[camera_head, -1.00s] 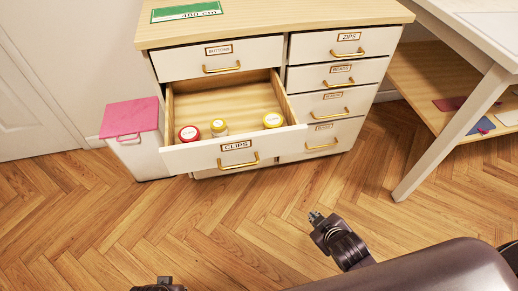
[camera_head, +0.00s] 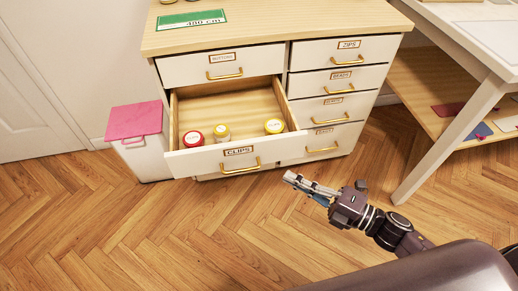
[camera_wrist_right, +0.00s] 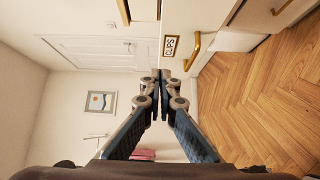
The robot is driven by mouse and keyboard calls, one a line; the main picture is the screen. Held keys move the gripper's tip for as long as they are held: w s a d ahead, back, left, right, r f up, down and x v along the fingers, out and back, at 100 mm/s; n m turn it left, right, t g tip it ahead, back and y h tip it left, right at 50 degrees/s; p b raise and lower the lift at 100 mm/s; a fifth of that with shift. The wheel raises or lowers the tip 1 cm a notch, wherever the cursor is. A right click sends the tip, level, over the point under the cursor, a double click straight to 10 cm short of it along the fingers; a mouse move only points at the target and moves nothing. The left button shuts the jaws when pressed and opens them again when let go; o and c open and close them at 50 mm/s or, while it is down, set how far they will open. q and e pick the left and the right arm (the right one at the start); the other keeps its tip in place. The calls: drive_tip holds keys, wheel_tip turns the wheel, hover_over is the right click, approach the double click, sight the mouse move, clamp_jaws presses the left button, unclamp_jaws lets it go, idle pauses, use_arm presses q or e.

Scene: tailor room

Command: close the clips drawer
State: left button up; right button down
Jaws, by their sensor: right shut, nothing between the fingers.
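The clips drawer (camera_head: 205,161) is pulled out of the white cabinet, at the lower left under the buttons drawer. Its label reads CLIPS and it has a gold handle (camera_head: 240,168). Inside stand a red-lidded jar (camera_head: 193,139) and two yellow-lidded jars (camera_head: 222,132) (camera_head: 274,127). My right gripper (camera_head: 288,179) is shut and empty, in front of the drawer and to the right of its handle, apart from it in the head view. In the right wrist view the fingers (camera_wrist_right: 162,80) point toward the drawer front, with the handle (camera_wrist_right: 193,50) beside them. My left gripper is out of view.
Closed drawers with gold handles, such as the zips drawer (camera_head: 346,50), fill the right column. A pink-lidded bin (camera_head: 138,130) stands left of the cabinet. A white table (camera_head: 462,125) stands at the right. The herringbone floor in front is clear.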

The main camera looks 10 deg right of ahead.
approach(246, 145)
drive_tip(key=a, duration=0.4)
drive_tip(key=w, duration=0.3)
drive_tip(key=shift+r, duration=0.1)
drive_tip(key=shift+w, duration=0.55)
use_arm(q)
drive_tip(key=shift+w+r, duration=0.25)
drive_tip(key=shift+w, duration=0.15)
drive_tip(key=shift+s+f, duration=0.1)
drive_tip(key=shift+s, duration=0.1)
